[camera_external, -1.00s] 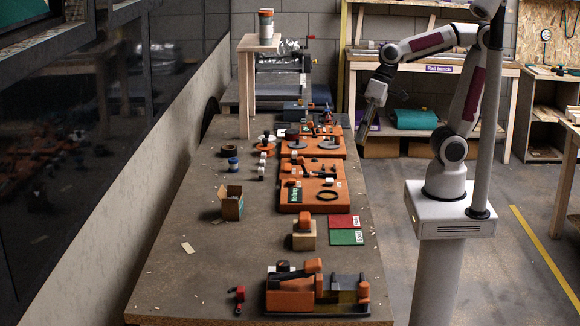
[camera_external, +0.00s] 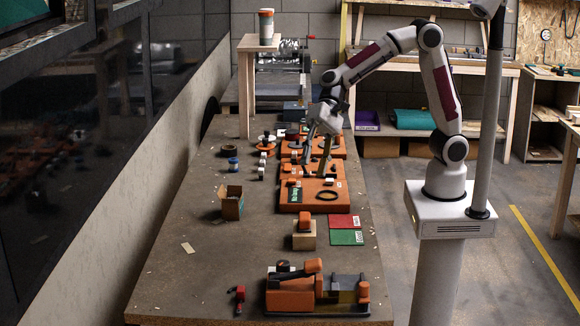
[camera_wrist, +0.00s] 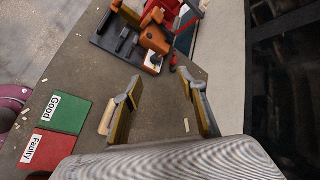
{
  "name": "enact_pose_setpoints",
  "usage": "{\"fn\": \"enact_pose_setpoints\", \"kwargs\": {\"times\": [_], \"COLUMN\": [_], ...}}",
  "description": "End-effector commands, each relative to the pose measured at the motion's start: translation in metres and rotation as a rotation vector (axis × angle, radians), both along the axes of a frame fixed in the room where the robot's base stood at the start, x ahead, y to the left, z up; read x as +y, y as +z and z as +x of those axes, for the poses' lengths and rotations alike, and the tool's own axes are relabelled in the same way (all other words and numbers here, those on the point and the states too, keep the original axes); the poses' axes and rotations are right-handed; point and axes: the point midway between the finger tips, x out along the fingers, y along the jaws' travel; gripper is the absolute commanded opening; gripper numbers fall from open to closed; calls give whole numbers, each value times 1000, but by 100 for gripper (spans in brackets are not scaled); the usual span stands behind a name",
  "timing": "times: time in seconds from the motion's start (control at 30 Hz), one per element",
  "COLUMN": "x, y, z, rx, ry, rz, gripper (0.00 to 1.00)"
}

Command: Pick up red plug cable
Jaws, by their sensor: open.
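A small red plug-like piece (camera_external: 240,292) with a short dark tail lies on the near part of the table in the external view. It is left of the orange-and-black device (camera_external: 300,293). My gripper (camera_external: 316,165) is over the orange boards farther back, well away from the red piece, with its fingers pointing down. In the wrist view my gripper (camera_wrist: 162,80) has its fingers wide apart with only bare table between them. The device (camera_wrist: 154,40) shows at the top there, with red parts beside it whose identity I cannot tell.
A red card (camera_wrist: 46,149) marked Faulty and a green card (camera_wrist: 62,112) marked Good lie on the table. A wooden block (camera_external: 304,241) with an orange piece, an open carton (camera_external: 232,207) and a raised wooden stand (camera_external: 244,90) are nearby. The table's left-middle is mostly clear.

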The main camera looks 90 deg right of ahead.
Motion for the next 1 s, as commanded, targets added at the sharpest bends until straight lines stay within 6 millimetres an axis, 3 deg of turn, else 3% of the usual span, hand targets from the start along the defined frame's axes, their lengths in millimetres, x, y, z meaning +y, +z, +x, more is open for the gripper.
{"fn": "enact_pose_setpoints", "kwargs": {"times": [0.57, 1.0], "x": [91, 148], "y": [-62, -136], "z": [80, 129], "rx": [299, 536], "ry": [-233, -434], "rz": [264, 430], "gripper": [41, 41]}}
